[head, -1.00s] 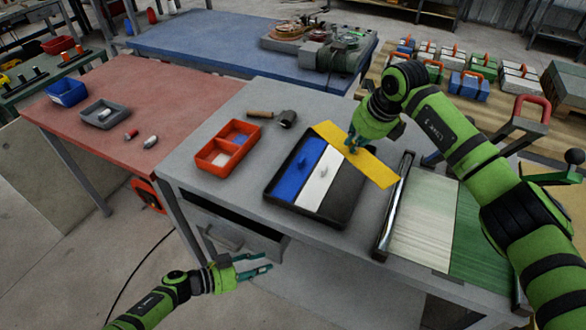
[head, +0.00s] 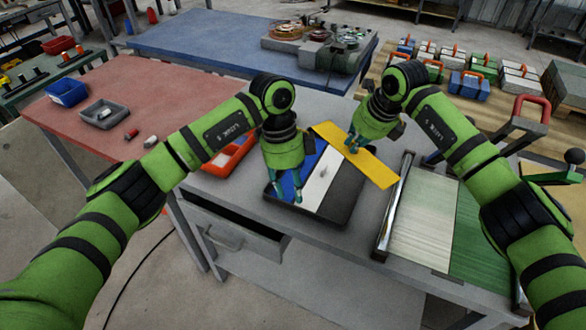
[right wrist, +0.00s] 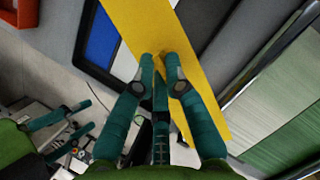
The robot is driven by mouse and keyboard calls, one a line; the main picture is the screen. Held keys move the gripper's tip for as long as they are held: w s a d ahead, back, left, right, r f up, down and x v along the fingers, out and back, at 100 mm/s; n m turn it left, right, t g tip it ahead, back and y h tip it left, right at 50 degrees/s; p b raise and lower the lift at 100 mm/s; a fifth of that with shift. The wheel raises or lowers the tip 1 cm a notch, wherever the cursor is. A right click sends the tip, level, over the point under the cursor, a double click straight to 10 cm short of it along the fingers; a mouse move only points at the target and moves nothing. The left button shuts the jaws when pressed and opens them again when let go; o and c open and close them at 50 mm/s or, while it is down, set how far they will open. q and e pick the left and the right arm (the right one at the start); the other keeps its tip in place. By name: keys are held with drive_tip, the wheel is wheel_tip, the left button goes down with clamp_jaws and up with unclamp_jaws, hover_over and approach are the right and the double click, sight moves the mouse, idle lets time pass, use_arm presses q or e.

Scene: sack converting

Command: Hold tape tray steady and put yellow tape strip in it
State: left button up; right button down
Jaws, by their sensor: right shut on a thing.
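The dark tape tray (head: 322,219) lies on the grey table. It holds a blue strip (head: 289,186), partly hidden by my left gripper, and a white strip (head: 321,178). Its right part is dark and bare. My right gripper (head: 352,147) is shut on the yellow tape strip (head: 375,169) and holds it above the tray's back right, slanting past the tray's right edge. The yellow strip (right wrist: 138,25) also shows between the fingers in the right wrist view. My left gripper (head: 286,194) points down at the tray's front left, with its fingers apart; contact with the tray is unclear.
An orange divided bin (head: 238,158) stands left of the tray, partly behind my left arm. A metal bar (head: 394,210) and a green sheeted surface (head: 430,225) lie to the right. A drawer (head: 235,238) is below the table's front edge.

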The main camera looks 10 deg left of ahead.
sight(293, 213)
use_arm(q)
drive_tip(key=shift+t+y, duration=0.8)
drive_tip(key=shift+y, duration=0.1)
drive_tip(key=f, duration=0.3)
drive_tip(key=w+f, duration=0.1)
drive_tip(key=f, duration=0.5)
drive_tip(key=shift+w, duration=0.35)
drive_tip(key=shift+c, duration=0.4)
clamp_jaws()
